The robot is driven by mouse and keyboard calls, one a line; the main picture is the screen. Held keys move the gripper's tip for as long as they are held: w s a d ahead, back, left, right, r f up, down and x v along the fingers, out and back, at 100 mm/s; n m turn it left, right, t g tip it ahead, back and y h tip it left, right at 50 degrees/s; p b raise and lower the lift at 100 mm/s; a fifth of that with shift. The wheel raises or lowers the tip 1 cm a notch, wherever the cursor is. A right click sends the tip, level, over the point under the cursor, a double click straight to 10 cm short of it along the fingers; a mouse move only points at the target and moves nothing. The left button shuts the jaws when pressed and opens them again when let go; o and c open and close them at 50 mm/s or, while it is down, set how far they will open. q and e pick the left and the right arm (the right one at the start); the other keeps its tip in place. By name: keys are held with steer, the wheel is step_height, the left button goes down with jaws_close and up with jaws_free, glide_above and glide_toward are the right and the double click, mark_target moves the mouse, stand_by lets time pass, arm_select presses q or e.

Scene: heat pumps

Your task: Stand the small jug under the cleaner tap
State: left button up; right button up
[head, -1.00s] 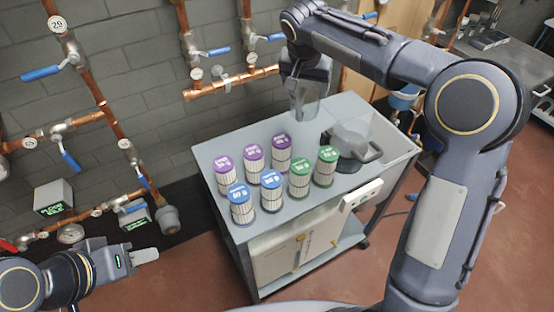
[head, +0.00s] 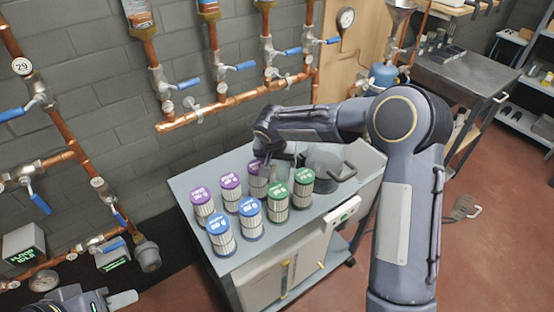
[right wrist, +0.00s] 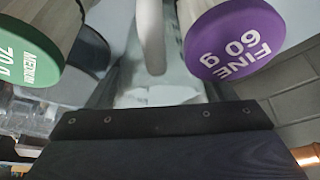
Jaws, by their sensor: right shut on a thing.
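The small jug (head: 284,157) is clear and hard to make out in the head view, low at the back of the cart top. My right gripper (head: 272,160) is shut on it. In the right wrist view the clear jug (right wrist: 165,95) fills the middle between two cartridges; whether it touches the cart is hidden. My left gripper (head: 120,299) is at the lower left, apart from everything; its finger gap does not show. Several blue-handled taps (head: 240,66) sit on the copper pipes; I cannot tell which is the cleaner tap.
Several cartridges with purple, blue and green caps, such as a blue one (head: 250,220), crowd the cart (head: 190,180) close to my right gripper. A metal bench (head: 455,75) is at the back right.

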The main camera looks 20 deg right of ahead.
steer(key=shift+f, duration=0.1)
steer(key=shift+f, duration=0.1)
steer(key=o, duration=1.1)
steer(key=shift+c, duration=0.2)
